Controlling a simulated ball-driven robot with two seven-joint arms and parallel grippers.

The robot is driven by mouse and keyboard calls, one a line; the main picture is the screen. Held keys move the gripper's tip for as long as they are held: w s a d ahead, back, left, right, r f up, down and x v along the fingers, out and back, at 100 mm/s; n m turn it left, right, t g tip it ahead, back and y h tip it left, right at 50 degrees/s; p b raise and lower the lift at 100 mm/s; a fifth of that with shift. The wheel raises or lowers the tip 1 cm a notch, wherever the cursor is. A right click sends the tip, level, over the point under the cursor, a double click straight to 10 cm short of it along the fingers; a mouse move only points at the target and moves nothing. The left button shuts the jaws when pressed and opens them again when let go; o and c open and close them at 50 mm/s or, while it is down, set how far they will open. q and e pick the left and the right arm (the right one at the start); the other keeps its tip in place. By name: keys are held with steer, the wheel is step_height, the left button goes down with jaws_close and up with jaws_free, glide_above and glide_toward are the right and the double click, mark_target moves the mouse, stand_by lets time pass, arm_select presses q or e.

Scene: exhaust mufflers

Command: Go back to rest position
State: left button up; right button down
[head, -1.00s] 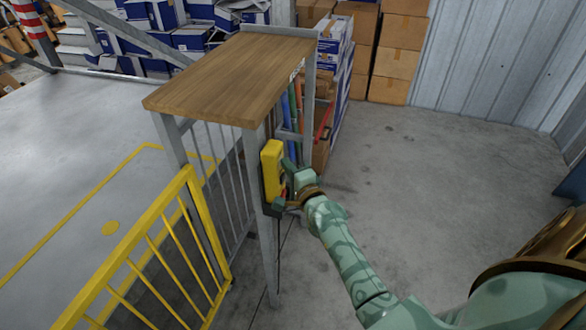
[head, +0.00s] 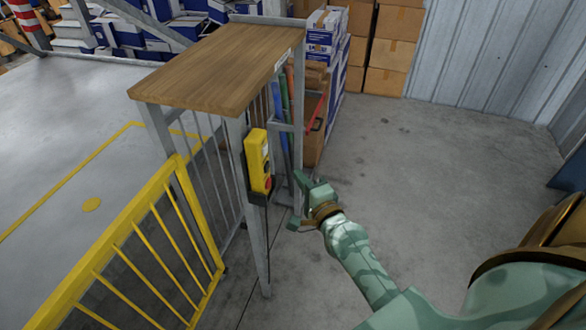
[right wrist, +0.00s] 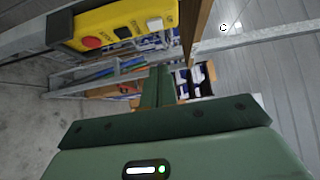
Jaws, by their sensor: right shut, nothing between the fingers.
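My right gripper (head: 296,199) is to the right of a yellow control box (head: 258,161) fixed to the leg of a wood-topped stand (head: 220,68). It is shut, empty and apart from the box. In the right wrist view the shut fingers (right wrist: 158,84) point away from the camera, and the yellow box (right wrist: 112,25) with a red button and a white button lies at the upper left, clear of them. My left gripper is not in view.
A yellow railing (head: 140,255) stands at the lower left, by the stand. Cardboard boxes (head: 392,52) stack at the back against a corrugated wall (head: 490,60). The concrete floor (head: 440,150) on the right is open.

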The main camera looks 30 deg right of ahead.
steer(key=shift+s+a, duration=0.2)
steer(key=shift+s, duration=0.35)
steer(key=s+a+f+n+g+y+b, duration=0.1)
steer(key=s+a+f+n+g, duration=0.2)
steer(key=f, duration=0.7)
steer(key=s+f+n+g+y+b, duration=0.15)
steer(key=s+f+n, duration=0.4)
steer(key=f, duration=0.55)
steer(key=s+a+f+n+g+b, duration=0.1)
steer(key=s+a+f+n+g, duration=0.2)
steer(key=f, duration=0.7)
steer(key=s+f+n+g+b, duration=0.4)
steer(key=s+f, duration=0.8)
steer(key=s, duration=0.4)
steer(key=s+d+f+n+g+b, duration=0.1)
steer(key=s+f+n+g+b, duration=0.3)
steer(key=s+f+n, duration=0.3)
steer(key=s+f+g+h, duration=0.1)
steer(key=s+f, duration=0.4)
steer(key=s, duration=0.4)
steer(key=shift+d+f+g, duration=0.15)
steer(key=shift+f+g, duration=0.05)
steer(key=shift+g, duration=0.15)
